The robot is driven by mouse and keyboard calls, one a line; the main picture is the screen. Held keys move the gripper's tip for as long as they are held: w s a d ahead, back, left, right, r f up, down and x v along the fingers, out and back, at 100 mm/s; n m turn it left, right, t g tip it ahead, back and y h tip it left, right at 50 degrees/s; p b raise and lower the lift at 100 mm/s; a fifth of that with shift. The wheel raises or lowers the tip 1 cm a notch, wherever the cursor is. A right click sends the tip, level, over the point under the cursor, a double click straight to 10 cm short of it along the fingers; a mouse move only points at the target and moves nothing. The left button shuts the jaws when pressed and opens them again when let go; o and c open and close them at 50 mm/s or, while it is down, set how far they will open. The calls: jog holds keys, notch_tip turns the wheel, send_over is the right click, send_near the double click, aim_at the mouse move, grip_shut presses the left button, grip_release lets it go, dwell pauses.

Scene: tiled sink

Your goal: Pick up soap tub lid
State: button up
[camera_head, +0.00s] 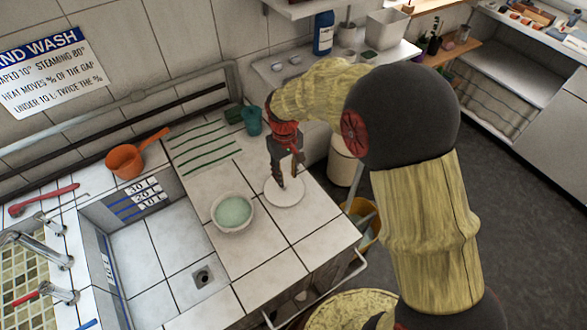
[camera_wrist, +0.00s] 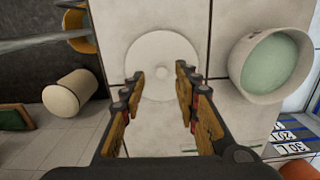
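The soap tub lid (camera_head: 287,193) is a flat white disc lying on the tiled counter. In the wrist view the lid (camera_wrist: 163,52) shows a small round knob at its centre and lies beyond my fingertips. My gripper (camera_head: 283,180) points down over the lid in the head view and hides part of it. In the wrist view my gripper (camera_wrist: 154,85) is open, with its two fingers spread and nothing between them. A white tub of pale green soap (camera_head: 233,211) stands uncovered to the left of the lid; it also shows at right in the wrist view (camera_wrist: 271,62).
The sink basin (camera_head: 165,265) lies left of the soap tub. An orange dipper (camera_head: 128,161) and a teal cup (camera_head: 251,121) stand toward the back. The counter's right edge is close to the lid, with a yellow bucket (camera_head: 361,222) below.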

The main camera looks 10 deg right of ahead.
jog(key=shift+w+r, duration=0.35)
jog(key=shift+w, duration=0.25)
jog(key=shift+f, duration=0.2)
jog(key=shift+s+f+b, duration=0.1)
jog(key=shift+f+b, duration=0.25)
jog(key=shift+f, duration=0.45)
jog(key=f, duration=0.2)
jog(key=f+b, duration=0.1)
jog(key=f, duration=0.1)
jog(key=f+b, duration=0.1)
jog(key=f, duration=0.1)
jog(key=shift+a, duration=0.4)
jog(key=shift+r, duration=0.15)
jog(key=shift+c, duration=0.5)
grip_shut()
